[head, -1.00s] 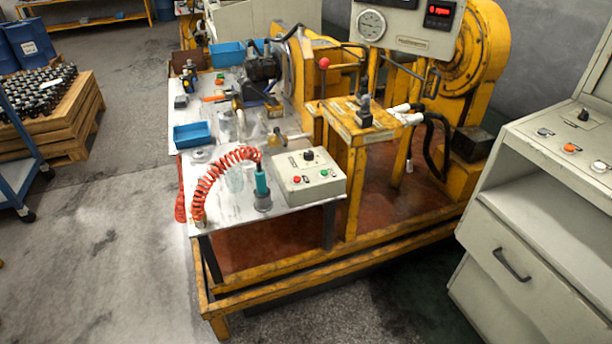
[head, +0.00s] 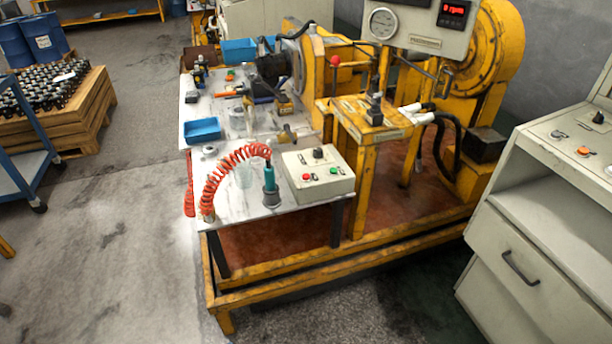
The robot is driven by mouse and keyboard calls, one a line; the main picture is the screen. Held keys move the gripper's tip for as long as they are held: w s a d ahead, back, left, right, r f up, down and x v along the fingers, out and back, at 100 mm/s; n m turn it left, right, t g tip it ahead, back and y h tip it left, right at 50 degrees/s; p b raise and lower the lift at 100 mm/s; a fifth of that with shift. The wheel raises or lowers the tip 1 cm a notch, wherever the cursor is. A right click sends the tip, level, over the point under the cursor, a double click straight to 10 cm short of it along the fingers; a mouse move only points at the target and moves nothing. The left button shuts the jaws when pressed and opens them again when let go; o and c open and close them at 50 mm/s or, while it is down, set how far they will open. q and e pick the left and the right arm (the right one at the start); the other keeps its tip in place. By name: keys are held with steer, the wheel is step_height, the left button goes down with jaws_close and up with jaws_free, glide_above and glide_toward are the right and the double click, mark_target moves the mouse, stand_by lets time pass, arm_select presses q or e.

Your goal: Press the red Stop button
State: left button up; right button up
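A small beige control box (head: 322,187) stands on the near right corner of the metal-topped bench. On its sloped top are a red button (head: 306,177), a green button (head: 334,170) to the right of it, and a black knob (head: 318,153) behind them. The labels are too small to read, so I cannot tell which words mark the red button. Neither of my grippers is in view.
A red coiled hose (head: 228,172) and a teal tool (head: 270,180) in a holder stand left of the box. The yellow test rig (head: 362,190) rises behind and right. A beige cabinet (head: 520,250) with more buttons stands at right. The floor at left (head: 120,250) is mostly clear.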

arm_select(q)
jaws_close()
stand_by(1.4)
